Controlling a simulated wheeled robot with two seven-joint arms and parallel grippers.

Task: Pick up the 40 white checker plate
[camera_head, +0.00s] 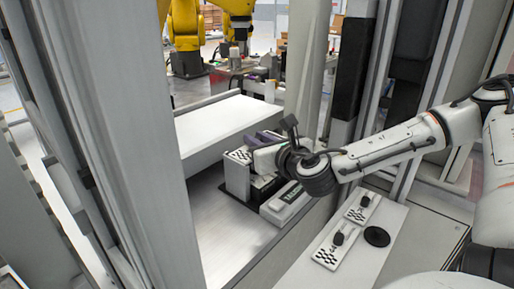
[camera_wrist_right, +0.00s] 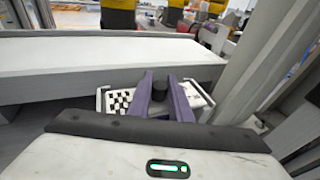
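The white plate with a black checker pattern (camera_head: 238,156) sits at the top of a grey-white fixture in the bay. It also shows in the right wrist view (camera_wrist_right: 120,101), with a black knob (camera_wrist_right: 160,90) at its middle. My right gripper (camera_wrist_right: 161,78) has its two purple fingers apart, one on each side of this knob. I cannot tell whether they press on it. In the head view, my right gripper (camera_head: 265,138) is over the fixture and hides part of the plate. My left gripper is not in view.
Two more checkered plates with black knobs, one farther back (camera_head: 362,207) and one nearer (camera_head: 336,247), lie on a white ledge beside a black disc (camera_head: 377,236). A labelled block (camera_head: 285,203) stands near the fixture. Grey posts (camera_head: 120,130) flank the bay. A white shelf (camera_head: 215,125) lies behind.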

